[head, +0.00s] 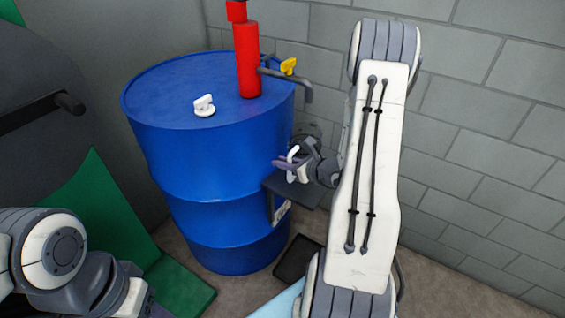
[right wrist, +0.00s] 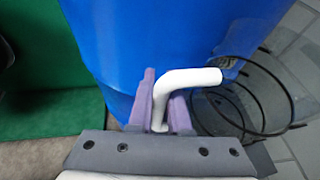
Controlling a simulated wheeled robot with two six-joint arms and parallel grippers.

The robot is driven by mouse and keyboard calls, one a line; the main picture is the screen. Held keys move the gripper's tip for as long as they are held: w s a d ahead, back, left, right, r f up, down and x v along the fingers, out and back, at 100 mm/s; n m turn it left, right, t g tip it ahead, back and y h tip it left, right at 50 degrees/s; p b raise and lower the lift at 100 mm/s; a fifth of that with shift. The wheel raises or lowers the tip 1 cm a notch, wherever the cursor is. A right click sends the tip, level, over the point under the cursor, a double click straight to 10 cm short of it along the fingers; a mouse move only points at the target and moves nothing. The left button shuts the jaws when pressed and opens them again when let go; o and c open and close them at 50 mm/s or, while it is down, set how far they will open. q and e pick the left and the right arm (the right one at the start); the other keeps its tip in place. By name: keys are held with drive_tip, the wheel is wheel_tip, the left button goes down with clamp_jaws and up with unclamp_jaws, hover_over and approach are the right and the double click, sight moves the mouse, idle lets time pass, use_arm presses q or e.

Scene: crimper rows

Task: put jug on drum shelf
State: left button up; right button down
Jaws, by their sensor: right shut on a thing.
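My right gripper (head: 282,163) is in front of the blue drum, shut on the white handle of a clear jug. In the right wrist view its purple fingers (right wrist: 160,105) are on either side of the white handle (right wrist: 193,76). The see-through jug (right wrist: 250,95) with dark rings shows to the right of the handle. In the head view the jug is mostly hidden behind my gripper. The drum shelf (head: 305,193), a dark plate on the drum's side, is just below my gripper. I cannot tell whether the jug touches it. My left gripper's fingers are out of view.
The blue drum (head: 215,165) bears a red cylinder (head: 247,60), a white cap (head: 204,105) and a yellow-handled tap (head: 288,66). A dark tray (head: 297,259) lies on the floor. A grey block wall (head: 480,150) stands behind. Green panels are on the left.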

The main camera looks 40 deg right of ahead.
drive_tip(key=shift+f, duration=0.15)
drive_tip(key=c, duration=0.9)
unclamp_jaws()
drive_tip(key=shift+o, duration=0.2)
drive_tip(key=p+v, duration=0.1)
drive_tip(key=v, duration=1.1)
